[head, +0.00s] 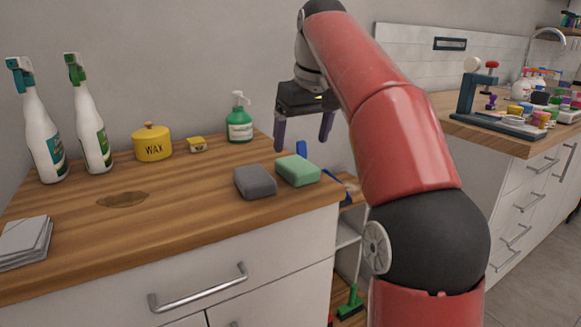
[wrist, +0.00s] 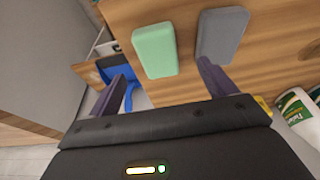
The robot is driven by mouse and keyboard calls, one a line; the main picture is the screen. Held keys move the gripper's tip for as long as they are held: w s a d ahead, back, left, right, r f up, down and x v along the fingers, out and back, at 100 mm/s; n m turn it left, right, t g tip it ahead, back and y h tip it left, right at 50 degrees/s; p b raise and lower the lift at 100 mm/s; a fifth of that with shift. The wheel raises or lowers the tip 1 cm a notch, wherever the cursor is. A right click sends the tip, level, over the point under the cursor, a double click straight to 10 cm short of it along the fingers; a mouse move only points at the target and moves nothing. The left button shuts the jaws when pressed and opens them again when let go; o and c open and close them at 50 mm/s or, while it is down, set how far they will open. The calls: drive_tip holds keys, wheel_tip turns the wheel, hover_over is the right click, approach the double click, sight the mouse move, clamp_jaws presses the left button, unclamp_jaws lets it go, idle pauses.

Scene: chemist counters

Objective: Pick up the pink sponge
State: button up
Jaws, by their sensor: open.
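I see no pink sponge in either view. Two sponge-like blocks lie side by side near the right end of the wooden counter: a green one (head: 298,170) and a grey one (head: 255,182). The wrist view also shows the green block (wrist: 154,52) and the grey block (wrist: 222,36). My gripper (head: 302,143) is open and empty, pointing down above and behind the blocks, apart from them. In the wrist view its fingers (wrist: 163,70) are spread, with the green block beyond the gap between them.
The wooden counter (head: 190,215) also bears two white spray bottles (head: 42,140) (head: 92,130), a yellow wax pot (head: 152,143), a small yellow item (head: 196,144), a green pump bottle (head: 240,122) and folded cloths (head: 24,243). A brown stain marks the counter. A second counter (head: 480,137) holds small coloured items.

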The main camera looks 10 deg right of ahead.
sight(297, 164)
drive_tip(key=shift+w+d, duration=0.15)
drive_tip(key=shift+w, duration=0.25)
drive_tip(key=shift+w+f, duration=0.1)
drive_tip(key=shift+f, duration=0.15)
drive_tip(key=b+x, duration=0.3)
drive_tip(key=x, duration=0.4)
drive_tip(key=shift+c, duration=0.2)
drive_tip(key=c, duration=1.1)
wheel_tip(297, 164, up, 7)
drive_tip(key=p, duration=0.3)
drive_tip(key=shift+r, duration=1.45)
